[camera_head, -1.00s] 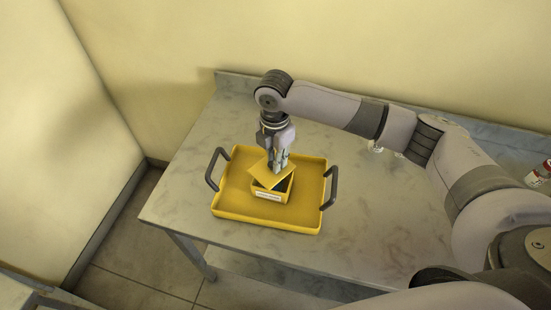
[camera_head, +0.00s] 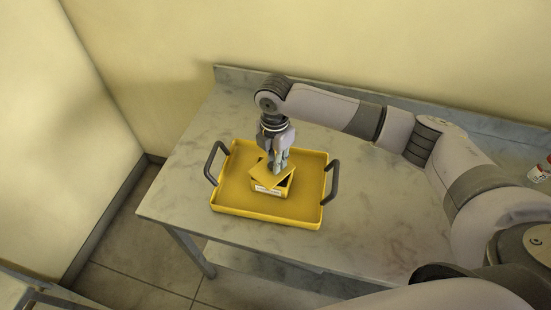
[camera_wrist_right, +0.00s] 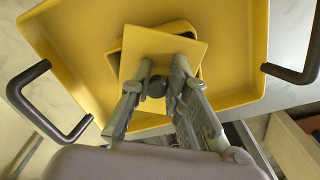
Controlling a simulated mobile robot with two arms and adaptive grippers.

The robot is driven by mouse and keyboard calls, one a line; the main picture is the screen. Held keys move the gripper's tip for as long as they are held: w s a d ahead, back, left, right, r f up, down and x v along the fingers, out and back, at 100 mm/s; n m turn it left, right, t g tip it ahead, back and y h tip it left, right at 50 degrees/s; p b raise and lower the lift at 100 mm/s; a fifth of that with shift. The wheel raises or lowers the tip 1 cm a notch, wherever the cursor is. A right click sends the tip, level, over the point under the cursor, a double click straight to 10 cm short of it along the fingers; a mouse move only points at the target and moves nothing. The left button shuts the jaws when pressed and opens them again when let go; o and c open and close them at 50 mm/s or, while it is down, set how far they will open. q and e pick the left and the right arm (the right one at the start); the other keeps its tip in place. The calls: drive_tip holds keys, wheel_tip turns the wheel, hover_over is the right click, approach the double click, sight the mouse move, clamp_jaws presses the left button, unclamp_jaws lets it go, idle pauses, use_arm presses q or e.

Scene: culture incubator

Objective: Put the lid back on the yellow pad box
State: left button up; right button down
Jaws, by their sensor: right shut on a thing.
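The yellow pad box (camera_head: 268,189), with a white label on its front, stands in the yellow tray (camera_head: 235,199). Its square yellow lid (camera_head: 262,178) is above the box, turned askew to it, and part of the dark opening shows at the right. I cannot tell whether the lid touches the rim. My right gripper (camera_head: 276,170) comes down from above and is shut on the lid's small dark knob. In the right wrist view the fingers (camera_wrist_right: 158,86) close around that knob, and the lid (camera_wrist_right: 160,48) covers most of the box. My left gripper is not in view.
The tray has dark handles (camera_head: 333,180) at its left and right and rests on a grey marble-like table (camera_head: 390,225). A small red-and-white container (camera_head: 541,172) stands at the far right. Walls rise behind and left of the table.

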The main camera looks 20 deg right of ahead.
drive_tip(key=shift+p, duration=0.9)
idle(0.6)
drive_tip(key=shift+d+f+p, duration=0.1)
drive_tip(key=shift+f+p, duration=0.05)
drive_tip(key=shift+p, duration=0.2)
idle(0.8)
drive_tip(key=shift+p, duration=0.4)
idle(0.4)
idle(0.4)
drive_tip(key=c, duration=1.5)
unclamp_jaws()
drive_tip(key=shift+o, duration=0.2)
drive_tip(key=o, duration=0.5)
